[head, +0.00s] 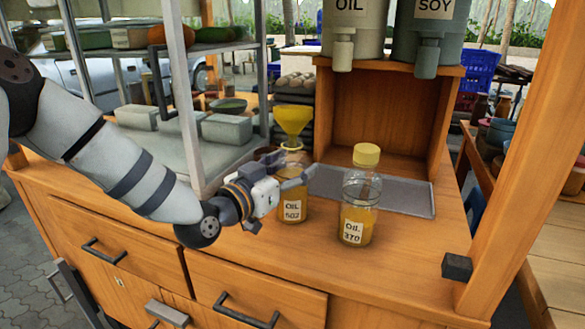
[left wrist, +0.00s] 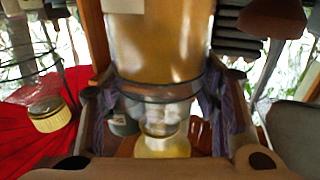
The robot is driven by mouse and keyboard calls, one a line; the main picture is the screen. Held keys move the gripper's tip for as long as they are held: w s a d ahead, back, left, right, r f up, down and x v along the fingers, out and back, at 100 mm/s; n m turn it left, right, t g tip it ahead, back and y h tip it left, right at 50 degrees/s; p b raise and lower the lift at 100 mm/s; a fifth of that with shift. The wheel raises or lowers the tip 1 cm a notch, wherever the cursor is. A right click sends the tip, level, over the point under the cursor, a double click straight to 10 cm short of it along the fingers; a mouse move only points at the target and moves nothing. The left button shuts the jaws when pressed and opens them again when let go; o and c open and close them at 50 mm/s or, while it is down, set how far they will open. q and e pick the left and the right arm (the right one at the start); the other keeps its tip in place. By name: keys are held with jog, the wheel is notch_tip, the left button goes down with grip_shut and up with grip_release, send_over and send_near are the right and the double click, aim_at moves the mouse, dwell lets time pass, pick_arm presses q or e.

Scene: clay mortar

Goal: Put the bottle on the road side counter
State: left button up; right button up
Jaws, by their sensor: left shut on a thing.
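A bottle labelled OIL 502 (head: 291,210), with yellow liquid and a yellow funnel (head: 293,121) in its neck, stands upright on the wooden counter (head: 240,255). My left gripper (head: 290,183) is shut on this bottle from the left, around its upper part. In the left wrist view the bottle (left wrist: 160,50) fills the space between the two fingers, upside down in the picture. A second bottle labelled OIL 370 (head: 357,205), with a pale yellow cap, stands to the right, apart from the gripper. My right gripper is not in view.
A grey metal tray (head: 410,197) lies behind the bottles. A wooden box stand (head: 375,112) carries OIL and SOY dispensers (head: 435,35). A metal shelf rack (head: 185,110) stands close behind my left arm. A wooden post (head: 510,170) rises at right. Bare counter lies in front.

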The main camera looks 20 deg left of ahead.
pick_arm(q)
jog(key=o, duration=1.5)
jog(key=shift+f, duration=0.1)
jog(key=shift+r, duration=0.35)
jog(key=p+v, duration=0.1)
jog(key=v, duration=1.1)
jog(key=shift+f+p, duration=0.15)
jog(key=shift+p, duration=0.25)
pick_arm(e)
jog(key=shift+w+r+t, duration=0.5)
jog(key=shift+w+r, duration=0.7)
